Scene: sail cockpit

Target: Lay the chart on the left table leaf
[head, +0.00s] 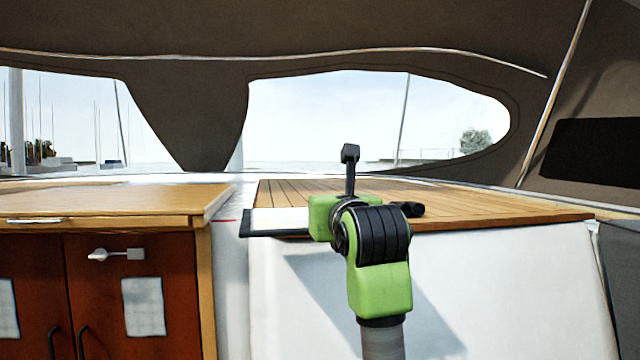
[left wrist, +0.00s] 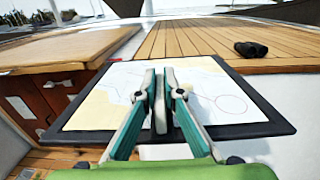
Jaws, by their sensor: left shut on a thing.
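The chart (left wrist: 110,100) is a pale sheet with a dark border, seen almost whole in the left wrist view. In the head view its left part (head: 275,222) shows edge-on, roughly level, partly hidden behind my arm. My left gripper (left wrist: 160,85) is shut on a dark upright piece at the chart's middle; the exact grip is hard to see. The left table leaf (head: 110,200) is the wooden top at left, and it also shows in the left wrist view (left wrist: 65,50). The chart is to the right of the leaf. My right gripper is not in view.
A slatted teak surface (head: 480,205) lies to the right, with black binoculars (head: 407,209) on it. Red-brown cabinet doors (head: 130,290) stand below the leaf. The visible leaf top looks clear.

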